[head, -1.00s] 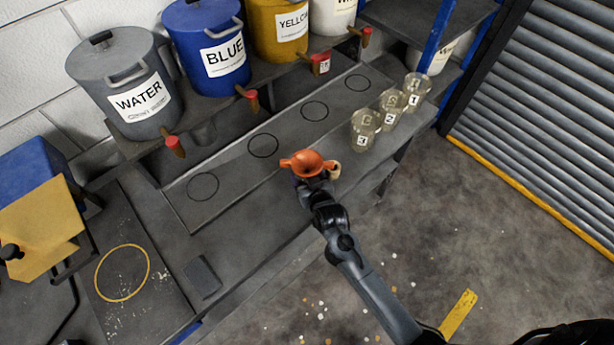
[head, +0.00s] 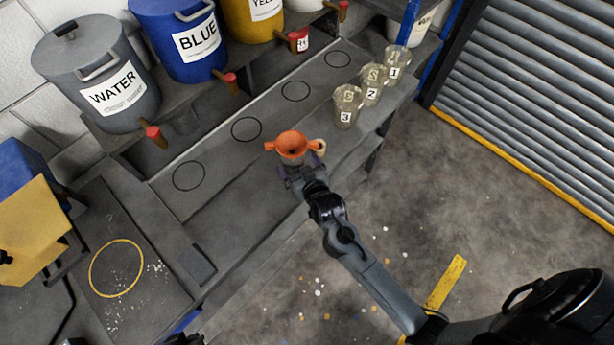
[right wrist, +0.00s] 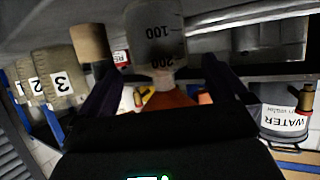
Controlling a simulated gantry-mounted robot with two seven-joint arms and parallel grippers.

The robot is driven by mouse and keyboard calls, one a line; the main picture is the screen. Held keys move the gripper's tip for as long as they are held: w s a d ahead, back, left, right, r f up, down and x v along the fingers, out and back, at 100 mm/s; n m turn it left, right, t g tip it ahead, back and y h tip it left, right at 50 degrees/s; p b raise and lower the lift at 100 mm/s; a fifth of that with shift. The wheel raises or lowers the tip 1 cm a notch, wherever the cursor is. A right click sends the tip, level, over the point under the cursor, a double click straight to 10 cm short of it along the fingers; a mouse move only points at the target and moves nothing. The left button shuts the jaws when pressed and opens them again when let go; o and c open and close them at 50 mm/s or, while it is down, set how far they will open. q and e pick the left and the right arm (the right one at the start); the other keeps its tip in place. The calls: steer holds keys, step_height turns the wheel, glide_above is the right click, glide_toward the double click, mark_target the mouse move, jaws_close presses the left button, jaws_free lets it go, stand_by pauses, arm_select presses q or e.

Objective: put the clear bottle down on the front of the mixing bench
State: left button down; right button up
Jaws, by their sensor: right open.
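The clear bottle (head: 294,167) is upright at the front edge of the mixing bench (head: 225,195), mostly hidden under an orange funnel (head: 292,145). In the right wrist view the bottle (right wrist: 153,35) shows its 100 and 200 marks and appears inverted, with the orange funnel (right wrist: 172,100) at its neck. My right gripper (head: 300,177) is open, with its fingers on either side of the bottle and gaps between. Contact between the bottle's base and the bench is hard to see. My left gripper cannot be made out.
Numbered beakers 3 (head: 347,107), 2 (head: 373,86) and 1 (head: 395,64) stand to the right on the bench. A small tan object (head: 319,147) is close beside the funnel. The water drum (head: 98,75) and blue drum (head: 185,40) sit behind, with protruding taps. The drawn circles are empty.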

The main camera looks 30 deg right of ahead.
steer(key=s+r+n+g+y, duration=0.1)
steer(key=s+g, duration=0.8)
steer(key=s, duration=1.7)
steer(key=shift+s+r+n+g+y, duration=0.25)
steer(key=shift+r+n+g+y, duration=0.15)
steer(key=shift+r+n, duration=0.65)
steer(key=shift+d+f, duration=0.1)
step_height(320, 180, up, 19)
steer(key=p, duration=1.9)
steer(key=shift+f, duration=0.2)
